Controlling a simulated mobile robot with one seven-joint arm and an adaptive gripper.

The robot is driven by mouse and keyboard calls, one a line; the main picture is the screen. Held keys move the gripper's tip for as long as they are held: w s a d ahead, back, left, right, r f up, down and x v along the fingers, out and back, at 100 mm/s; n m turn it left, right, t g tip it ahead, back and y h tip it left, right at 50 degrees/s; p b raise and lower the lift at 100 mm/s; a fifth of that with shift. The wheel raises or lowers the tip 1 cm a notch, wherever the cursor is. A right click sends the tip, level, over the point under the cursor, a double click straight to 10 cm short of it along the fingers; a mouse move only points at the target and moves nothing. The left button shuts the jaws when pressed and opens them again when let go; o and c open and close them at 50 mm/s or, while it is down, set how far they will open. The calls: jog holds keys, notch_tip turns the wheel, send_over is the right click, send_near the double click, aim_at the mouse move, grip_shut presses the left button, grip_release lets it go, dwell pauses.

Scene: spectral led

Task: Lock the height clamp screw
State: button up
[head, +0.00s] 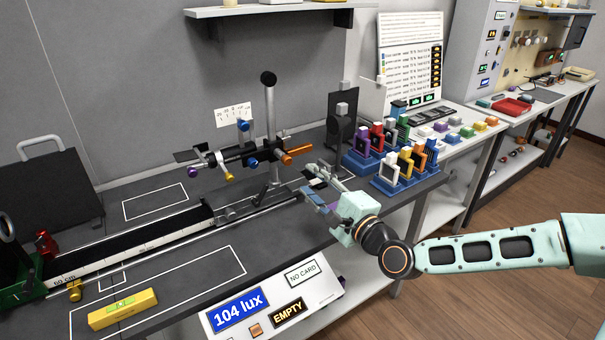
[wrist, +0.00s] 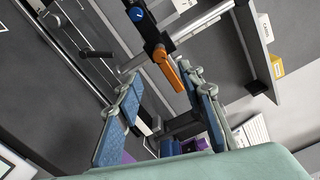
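An orange lever-like handle (head: 297,151) projects to the right from the clamp assembly on the upright metal post (head: 271,120); it looks like the clamp screw, though no label shows. In the wrist view the orange handle (wrist: 167,69) appears ahead, between the lines of my two fingers, with no visible contact. My gripper (head: 316,186) is open and empty, a little below and right of the handle in the head view. Its two blue-padded fingers stand wide apart in the wrist view (wrist: 163,88).
Blue knobs (head: 243,125), a yellow knob (head: 229,176) and a purple knob (head: 192,172) sit on the same assembly. Coloured framed holders in blue stands (head: 409,188) crowd the bench to the right. A yellow level (head: 123,309) lies front left.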

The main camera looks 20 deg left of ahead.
jog(key=shift+v, duration=0.95)
